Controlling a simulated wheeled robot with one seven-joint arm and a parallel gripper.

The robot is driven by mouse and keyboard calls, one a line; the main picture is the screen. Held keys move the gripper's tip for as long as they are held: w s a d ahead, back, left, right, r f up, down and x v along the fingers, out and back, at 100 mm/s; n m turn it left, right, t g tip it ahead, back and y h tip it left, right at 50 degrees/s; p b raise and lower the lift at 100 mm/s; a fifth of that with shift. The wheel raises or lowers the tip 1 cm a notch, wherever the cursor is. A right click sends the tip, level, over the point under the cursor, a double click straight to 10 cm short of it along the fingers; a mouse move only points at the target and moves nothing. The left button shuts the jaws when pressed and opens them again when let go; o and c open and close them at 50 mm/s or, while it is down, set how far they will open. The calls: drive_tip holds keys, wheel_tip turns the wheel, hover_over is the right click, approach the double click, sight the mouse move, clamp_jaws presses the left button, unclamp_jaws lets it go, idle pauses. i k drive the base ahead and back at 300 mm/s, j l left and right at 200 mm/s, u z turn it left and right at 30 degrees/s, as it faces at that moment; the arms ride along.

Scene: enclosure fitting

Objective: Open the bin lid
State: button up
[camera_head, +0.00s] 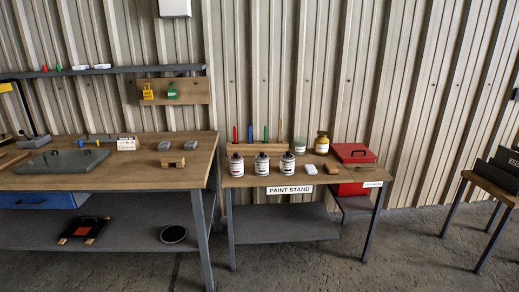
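My gripper is not in view.
The paint stand (255,181) holds several paint cans, coloured sticks, a glass jar (300,146) and a yellow jar (322,143). A workbench (120,175) is on the left, a small table (492,185) with dark racks on the right. The floor (415,240) between stand and table is clear.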

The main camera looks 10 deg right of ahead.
sight(346, 151)
drive_tip(key=i+z, duration=0.15)
drive_tip(key=i, duration=0.45)
drive_tip(key=i+z, duration=0.2)
drive_tip(key=i, duration=0.45)
drive_tip(key=i+j+z, duration=0.15)
drive_tip(key=i, duration=0.45)
drive_tip(key=i+l+u, duration=0.1)
drive_tip(key=i+l, duration=0.15)
drive_tip(key=i, duration=0.25)
drive_tip(key=i+l+u, duration=0.1)
drive_tip(key=i+l, duration=0.2)
drive_tip(key=i, duration=0.25)
drive_tip(key=i+l+u, duration=0.1)
drive_tip(key=i+l, duration=0.2)
drive_tip(key=i, duration=0.2)
